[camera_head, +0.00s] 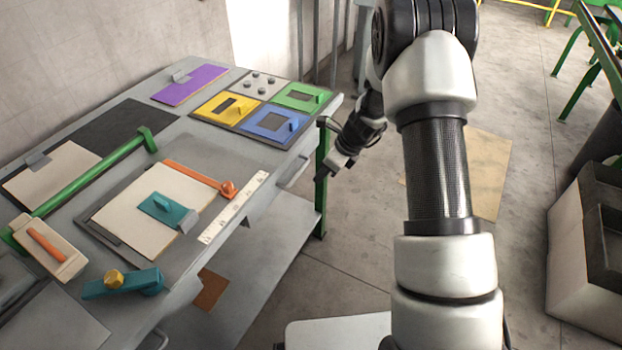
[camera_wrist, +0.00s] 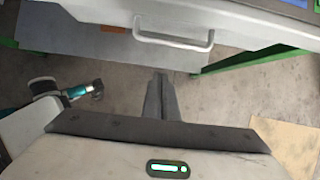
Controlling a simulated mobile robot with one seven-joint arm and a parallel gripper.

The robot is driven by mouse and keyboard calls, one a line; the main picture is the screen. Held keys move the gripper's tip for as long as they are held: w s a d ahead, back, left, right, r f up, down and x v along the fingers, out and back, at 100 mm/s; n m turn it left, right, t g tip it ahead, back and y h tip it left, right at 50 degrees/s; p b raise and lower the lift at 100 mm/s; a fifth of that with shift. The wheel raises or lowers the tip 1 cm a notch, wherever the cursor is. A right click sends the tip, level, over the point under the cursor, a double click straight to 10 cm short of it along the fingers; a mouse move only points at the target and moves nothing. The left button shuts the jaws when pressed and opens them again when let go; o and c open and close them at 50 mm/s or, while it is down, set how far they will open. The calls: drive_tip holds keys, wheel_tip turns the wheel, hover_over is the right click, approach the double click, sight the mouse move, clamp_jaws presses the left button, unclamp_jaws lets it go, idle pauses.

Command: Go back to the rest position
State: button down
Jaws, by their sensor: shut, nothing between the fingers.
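My gripper (camera_head: 322,173) hangs beside the right edge of the workbench (camera_head: 215,150), in free air over the floor. It is small and partly edge-on in the head view. In the wrist view my gripper (camera_wrist: 161,84) has its two fingers together with nothing between them. The fingers point towards the bench's front, below a drawer handle (camera_wrist: 172,40). My arm stretches down the middle of the head view and hides some of the floor.
The bench bears a teal block (camera_head: 165,207) on a pale board, a green bar (camera_head: 95,180), a teal clamp-like piece (camera_head: 125,284), and coloured plates such as a purple one (camera_head: 190,85). Grey bins (camera_head: 590,260) stand at the right. Floor between is mostly clear.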

drive_tip(key=s+r+n+h, duration=0.1)
drive_tip(key=s+r+n, duration=0.55)
drive_tip(key=r, duration=0.65)
drive_tip(key=s+r+n, duration=0.6)
drive_tip(key=s+r, duration=0.1)
drive_tip(key=r, duration=0.6)
drive_tip(key=s+d+r+n+t+h, duration=0.1)
drive_tip(key=s+d+r+n+h, duration=0.15)
drive_tip(key=s+n, duration=0.5)
drive_tip(key=s+d+r+n+t+h, duration=0.15)
drive_tip(key=s+r+n, duration=0.25)
drive_tip(key=s, duration=0.7)
wheel_tip(320, 180, up, 13)
drive_tip(key=p, duration=1.4)
drive_tip(key=shift+d+n+y, duration=0.3)
